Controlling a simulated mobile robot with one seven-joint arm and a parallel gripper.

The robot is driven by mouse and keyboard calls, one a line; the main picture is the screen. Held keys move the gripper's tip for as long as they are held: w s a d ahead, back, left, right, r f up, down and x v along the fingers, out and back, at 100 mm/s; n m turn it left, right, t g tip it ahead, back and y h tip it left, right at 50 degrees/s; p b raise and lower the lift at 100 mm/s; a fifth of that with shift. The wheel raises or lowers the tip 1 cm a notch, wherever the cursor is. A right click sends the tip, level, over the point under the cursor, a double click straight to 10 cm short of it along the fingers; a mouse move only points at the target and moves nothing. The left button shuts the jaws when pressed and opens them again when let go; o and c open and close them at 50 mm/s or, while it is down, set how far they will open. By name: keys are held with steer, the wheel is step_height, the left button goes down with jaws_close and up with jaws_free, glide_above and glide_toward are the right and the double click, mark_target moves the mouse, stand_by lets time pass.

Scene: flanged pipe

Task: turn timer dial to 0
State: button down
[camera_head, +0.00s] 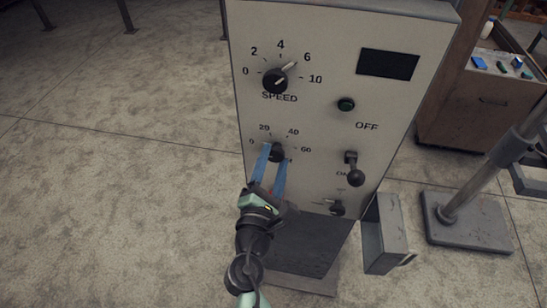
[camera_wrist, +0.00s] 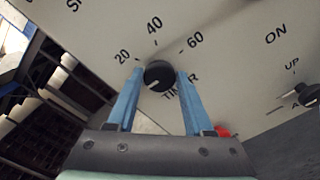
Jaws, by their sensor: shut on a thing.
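The timer dial (camera_head: 277,152) is a small round black knob low on the grey control panel (camera_head: 330,100). Its scale shows 0, 20, 40 and 60 in the head view. My gripper (camera_head: 272,153) has its two blue fingers on either side of the dial and is shut on it. In the wrist view the dial (camera_wrist: 159,76) sits between the fingertips (camera_wrist: 160,75). A light mark on its face points to the lower left, below the 20. The 0 is not visible in that view, and part of the TIMER label is covered by a finger.
Above the timer is the larger speed dial (camera_head: 275,80). A grey box (camera_head: 385,235) juts out at the panel's lower right. The floor on the left is clear.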

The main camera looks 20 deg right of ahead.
steer(key=shift+f+n, duration=0.1)
steer(key=shift+n, duration=0.4)
steer(key=shift+c, duration=1.5)
jaws_free()
steer(key=b+v, duration=0.3)
steer(key=v, duration=1)
steer(key=shift+w, duration=0.1)
